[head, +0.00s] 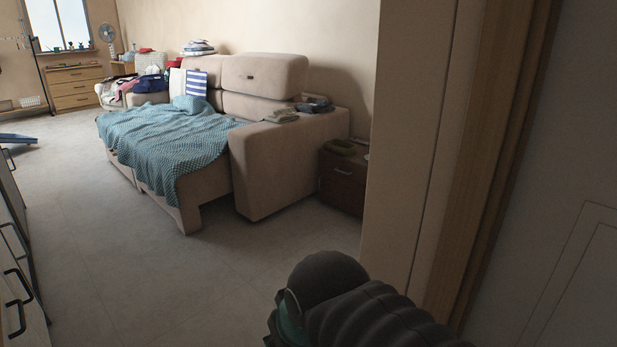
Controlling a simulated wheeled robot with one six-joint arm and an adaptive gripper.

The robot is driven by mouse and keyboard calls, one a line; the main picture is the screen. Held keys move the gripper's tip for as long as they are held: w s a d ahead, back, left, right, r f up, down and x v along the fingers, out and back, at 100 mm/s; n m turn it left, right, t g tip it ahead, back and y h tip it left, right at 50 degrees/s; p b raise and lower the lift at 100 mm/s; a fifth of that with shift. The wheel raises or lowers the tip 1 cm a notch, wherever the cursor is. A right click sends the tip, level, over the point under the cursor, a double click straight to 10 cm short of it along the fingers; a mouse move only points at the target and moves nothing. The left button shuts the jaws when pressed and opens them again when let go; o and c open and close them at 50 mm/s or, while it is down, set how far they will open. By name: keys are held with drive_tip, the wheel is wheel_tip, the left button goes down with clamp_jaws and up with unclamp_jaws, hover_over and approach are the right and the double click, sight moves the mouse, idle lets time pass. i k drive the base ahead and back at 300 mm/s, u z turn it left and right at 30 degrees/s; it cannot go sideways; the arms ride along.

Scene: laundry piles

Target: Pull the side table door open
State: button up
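A small dark brown side table (342,187) stands on the floor between the right arm of the sofa and the wall corner. My gripper's fingers are not in view.
A beige sofa bed (290,160) with a teal blanket (175,140) stands left of the side table. A wall and wooden door frame (480,150) rise close on the right. Drawers with black handles (18,285) line the left edge. The tiled floor (200,280) between is clear.

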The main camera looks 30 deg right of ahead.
sight(347, 195)
drive_tip(key=i, duration=2.65)
drive_tip(key=z, duration=2.25)
drive_tip(key=i, duration=1.25)
drive_tip(key=u, duration=1.55)
